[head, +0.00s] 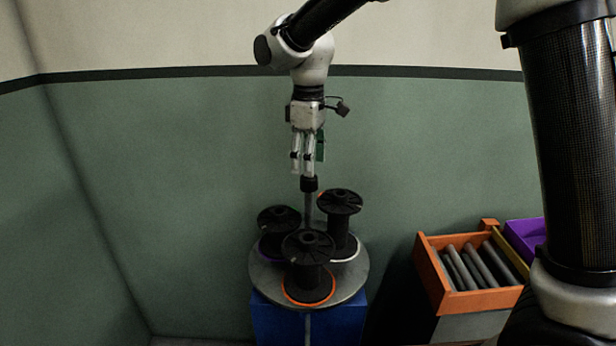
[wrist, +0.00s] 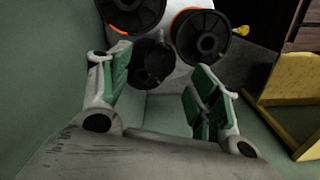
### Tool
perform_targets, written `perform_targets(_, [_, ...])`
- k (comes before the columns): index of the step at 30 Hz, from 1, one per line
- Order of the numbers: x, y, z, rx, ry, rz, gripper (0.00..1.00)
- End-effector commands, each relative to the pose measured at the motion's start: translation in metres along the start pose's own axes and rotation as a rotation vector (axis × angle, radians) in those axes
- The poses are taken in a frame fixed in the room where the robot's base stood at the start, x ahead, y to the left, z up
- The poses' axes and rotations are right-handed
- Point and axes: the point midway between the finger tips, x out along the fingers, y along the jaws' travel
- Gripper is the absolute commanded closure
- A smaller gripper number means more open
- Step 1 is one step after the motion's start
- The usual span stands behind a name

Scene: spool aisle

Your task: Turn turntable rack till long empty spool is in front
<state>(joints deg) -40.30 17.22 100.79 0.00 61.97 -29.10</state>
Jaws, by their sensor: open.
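The turntable rack is a round grey disc (head: 265,279) on a blue base (head: 275,320), with a centre post topped by a dark knob (head: 309,184). Three black spools stand around the post. The front spool (head: 309,262) has an orange ring at its foot. The back right spool (head: 340,215) looks tall, with a whitish ring below it. The left spool (head: 277,222) is lower, with a purple ring, partly hidden. My gripper (head: 303,170) points down, open, its fingertips just above the knob.
An orange bin (head: 480,298) of grey rods stands right of the rack, with a purple bin (head: 525,235) beside it. A yellow box (wrist: 285,90) shows at the wrist view's right. A green wall (head: 150,160) is close behind. Floor to the left looks clear.

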Motion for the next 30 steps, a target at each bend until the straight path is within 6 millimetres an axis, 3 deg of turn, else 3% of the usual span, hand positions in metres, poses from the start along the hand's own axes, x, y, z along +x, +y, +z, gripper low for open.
perform_targets(3, [0.022, 0.0, 0.001, 0.001, -0.004, -0.002, 0.38])
perform_targets(9, [0.045, 0.0, 0.0, 0.001, -0.002, -0.001, 0.38])
perform_targets(19, [0.049, 0.0, 0.0, 0.002, 0.0, 0.0, 0.38])
perform_targets(27, [0.049, 0.0, 0.0, 0.002, 0.0, 0.0, 0.87])
perform_targets(30, [0.049, 0.0, 0.0, 0.002, 0.0, 0.0, 1.0])
